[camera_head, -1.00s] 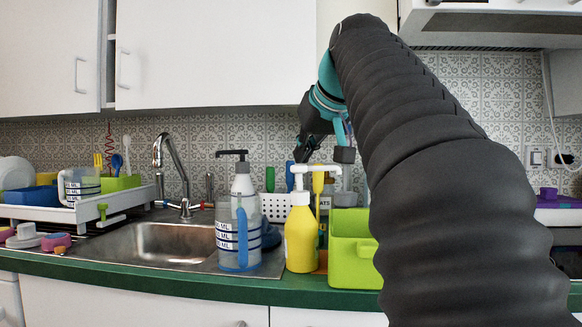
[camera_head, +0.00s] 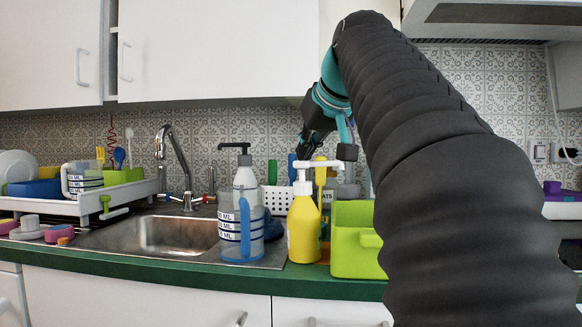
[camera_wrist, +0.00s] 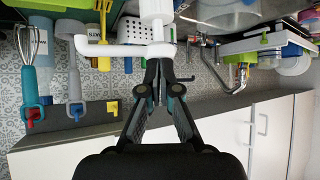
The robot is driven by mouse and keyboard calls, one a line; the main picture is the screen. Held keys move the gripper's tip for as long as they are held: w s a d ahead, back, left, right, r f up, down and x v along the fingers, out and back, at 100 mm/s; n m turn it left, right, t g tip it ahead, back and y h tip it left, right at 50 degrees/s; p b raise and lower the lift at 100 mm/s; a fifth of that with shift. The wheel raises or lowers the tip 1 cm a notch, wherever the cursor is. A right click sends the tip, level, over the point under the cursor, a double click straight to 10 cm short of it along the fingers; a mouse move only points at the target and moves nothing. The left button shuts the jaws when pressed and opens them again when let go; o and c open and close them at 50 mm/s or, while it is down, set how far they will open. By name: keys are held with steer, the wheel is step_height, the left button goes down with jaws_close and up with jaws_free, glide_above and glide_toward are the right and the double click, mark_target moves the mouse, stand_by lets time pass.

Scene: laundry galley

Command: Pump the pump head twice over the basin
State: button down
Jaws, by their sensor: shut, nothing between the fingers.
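A yellow bottle (camera_head: 304,230) with a white pump head (camera_head: 318,164) stands upright on the counter, right of the sink basin (camera_head: 150,236). A clear bottle (camera_head: 240,225) with blue markings and a dark grey pump head (camera_head: 236,146) stands between them, at the basin's right edge. My gripper (camera_head: 303,150) is shut and empty, close to the white pump head in the picture. In the wrist view my gripper's tips (camera_wrist: 160,66) lie right by the white pump head (camera_wrist: 152,50); I cannot tell whether they touch. The arm hides part of the counter.
A green bin (camera_head: 350,255) stands right of the yellow bottle. A curved faucet (camera_head: 178,160) rises behind the basin. A white dish rack (camera_head: 70,205) stands at left with sponges before it. A white cabinet (camera_head: 210,50) hangs above.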

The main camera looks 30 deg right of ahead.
steer(key=shift+f, duration=0.45)
steer(key=shift+r, duration=0.15)
steer(key=shift+r+p, duration=0.95)
step_height(320, 180, up, 6)
steer(key=shift+p, duration=1.05)
steer(key=shift+a+f, duration=0.1)
